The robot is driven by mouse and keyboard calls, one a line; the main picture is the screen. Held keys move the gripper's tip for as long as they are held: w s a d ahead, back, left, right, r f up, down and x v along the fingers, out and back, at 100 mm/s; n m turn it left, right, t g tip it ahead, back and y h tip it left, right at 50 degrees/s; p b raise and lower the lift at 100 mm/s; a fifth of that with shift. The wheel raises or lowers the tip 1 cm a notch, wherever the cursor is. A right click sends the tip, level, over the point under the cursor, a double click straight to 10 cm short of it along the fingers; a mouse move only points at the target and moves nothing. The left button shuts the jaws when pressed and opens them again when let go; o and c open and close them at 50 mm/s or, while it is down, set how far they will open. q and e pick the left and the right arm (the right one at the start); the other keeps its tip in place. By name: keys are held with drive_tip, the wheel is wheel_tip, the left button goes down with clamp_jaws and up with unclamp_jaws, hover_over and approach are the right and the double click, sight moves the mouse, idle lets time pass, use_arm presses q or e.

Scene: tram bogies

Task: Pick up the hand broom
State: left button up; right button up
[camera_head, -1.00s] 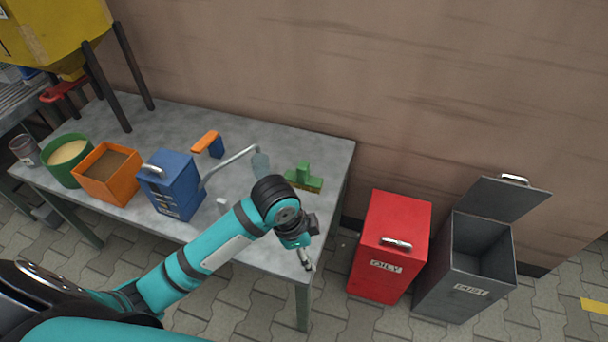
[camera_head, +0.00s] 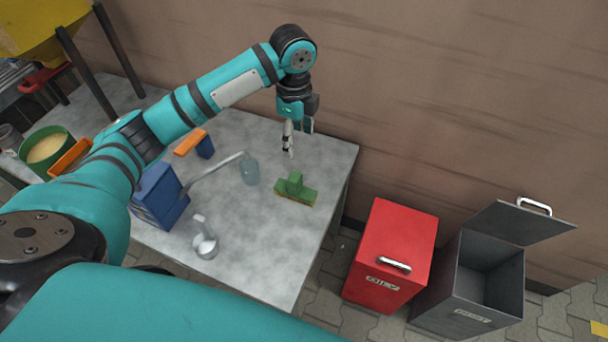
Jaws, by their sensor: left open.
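The hand broom (camera_head: 296,190), green with a yellowish bristle edge, lies on the grey table near its right edge, its short grip pointing up. My left gripper (camera_head: 298,145) points down with its fingers apart and nothing between them. In the picture it sits just above the broom, towards the wall side, and appears to be clear of it. The broom is fully visible. My right gripper is not in view.
On the grey table (camera_head: 255,262) stand a blue box (camera_head: 158,197) with a bent spout, a small metal can (camera_head: 205,243), an orange-and-blue tool (camera_head: 191,143) and a green tub (camera_head: 47,150). A red bin (camera_head: 393,255) and an open grey bin (camera_head: 470,285) stand on the right.

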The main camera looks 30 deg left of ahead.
sight(295, 176)
use_arm(q)
drive_tip(key=f, duration=1.1)
drive_tip(key=s+f, duration=0.1)
drive_tip(key=f, duration=0.5)
drive_tip(key=shift+a+b, duration=0.1)
drive_tip(key=shift+b, duration=0.3)
drive_tip(key=c, duration=1.3)
